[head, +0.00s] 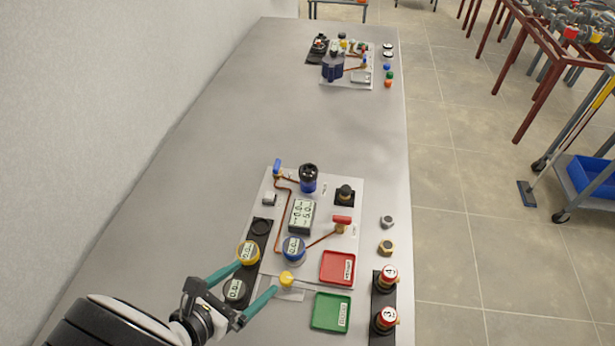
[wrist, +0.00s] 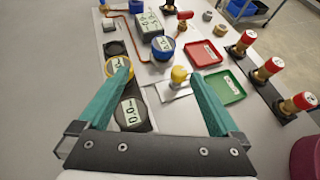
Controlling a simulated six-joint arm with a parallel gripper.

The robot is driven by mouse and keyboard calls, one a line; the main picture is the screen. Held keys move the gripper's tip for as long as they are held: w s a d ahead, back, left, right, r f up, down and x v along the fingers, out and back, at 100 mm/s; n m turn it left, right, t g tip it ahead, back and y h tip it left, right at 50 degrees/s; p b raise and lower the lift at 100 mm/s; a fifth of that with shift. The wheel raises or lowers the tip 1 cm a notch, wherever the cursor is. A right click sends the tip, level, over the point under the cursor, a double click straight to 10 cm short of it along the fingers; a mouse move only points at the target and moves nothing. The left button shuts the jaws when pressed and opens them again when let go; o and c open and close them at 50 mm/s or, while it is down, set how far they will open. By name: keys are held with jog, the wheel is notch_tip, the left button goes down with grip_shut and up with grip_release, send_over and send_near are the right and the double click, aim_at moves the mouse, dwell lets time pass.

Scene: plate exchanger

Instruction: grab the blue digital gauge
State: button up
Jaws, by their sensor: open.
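The blue digital gauge (head: 293,249) is round, with a white display, and stands on the white panel (head: 325,190) at the end of a copper pipe. In the wrist view the blue gauge (wrist: 163,47) is beyond the fingertips, a little right of centre. My gripper (head: 257,278) is open and empty, short of the gauge on its near left side. In the wrist view my gripper's teal fingers (wrist: 158,77) are wide apart; the left one overlaps a yellow-rimmed gauge (wrist: 121,65) and the right one passes beside a yellow knob (wrist: 180,74).
A black holder (head: 263,238) carries the yellow gauge and a dark gauge (head: 235,290). A larger grey display box (head: 301,215) stands behind the blue gauge. A red tray (head: 337,281) and green tray (head: 330,322) lie to the right, near red-topped fittings (head: 387,318). The table's middle is clear.

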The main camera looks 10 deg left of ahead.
aim_at(290, 251)
jog(key=x, duration=1.5)
jog(key=shift+w+d+r, duration=0.1)
jog(key=shift+w+d, duration=0.1)
jog(key=shift+d, duration=0.2)
grip_shut()
jog(key=shift+r, duration=0.15)
